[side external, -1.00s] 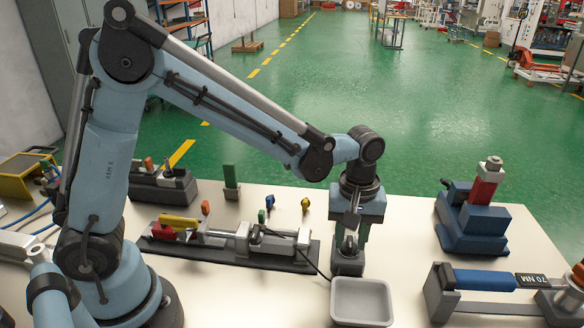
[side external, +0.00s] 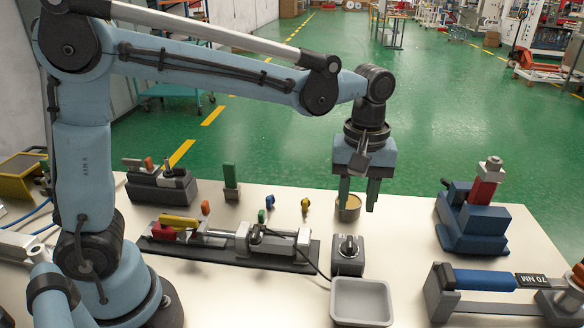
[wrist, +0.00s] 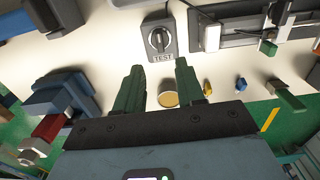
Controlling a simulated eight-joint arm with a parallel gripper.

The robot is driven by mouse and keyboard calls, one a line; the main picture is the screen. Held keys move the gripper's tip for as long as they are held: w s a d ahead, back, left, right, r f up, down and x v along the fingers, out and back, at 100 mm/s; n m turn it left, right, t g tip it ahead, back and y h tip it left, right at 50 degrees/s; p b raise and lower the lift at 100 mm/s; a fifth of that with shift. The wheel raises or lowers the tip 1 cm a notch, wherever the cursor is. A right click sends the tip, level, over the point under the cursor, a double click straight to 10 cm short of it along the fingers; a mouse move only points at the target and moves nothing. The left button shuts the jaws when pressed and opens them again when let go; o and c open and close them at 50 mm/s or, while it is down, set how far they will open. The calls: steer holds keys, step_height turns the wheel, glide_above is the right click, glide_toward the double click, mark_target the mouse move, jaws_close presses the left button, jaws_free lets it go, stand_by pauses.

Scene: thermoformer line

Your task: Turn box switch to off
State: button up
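The box switch (side external: 348,256) is a dark grey box with a round black knob on top, standing on the table behind the grey tray. In the wrist view the box switch (wrist: 158,40) is at the top middle, with a "TEST" label by it. The knob shows a light bar, but I cannot read which setting it points to. My gripper (side external: 357,204) hangs above and behind the box, clear of it, fingers pointing down. In the wrist view my gripper (wrist: 158,70) has its two green fingers apart with nothing between them.
The empty grey tray (side external: 362,284) stands right in front of the switch. A black cable runs beside it from the clamp fixture (side external: 270,244) on the left. A round tin (side external: 350,214) is behind the fingers. A blue vise (side external: 472,232) and torque wrench (side external: 486,280) are at the right.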

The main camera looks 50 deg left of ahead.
steer(key=shift+r, duration=1.3)
steer(key=s+a+f+m+t, duration=0.3)
steer(key=s+a+m+t, duration=0.4)
steer(key=s+a+m, duration=0.2)
steer(key=shift+s+a, duration=0.4)
steer(key=shift+a, duration=0.65)
steer(key=shift+f, duration=0.1)
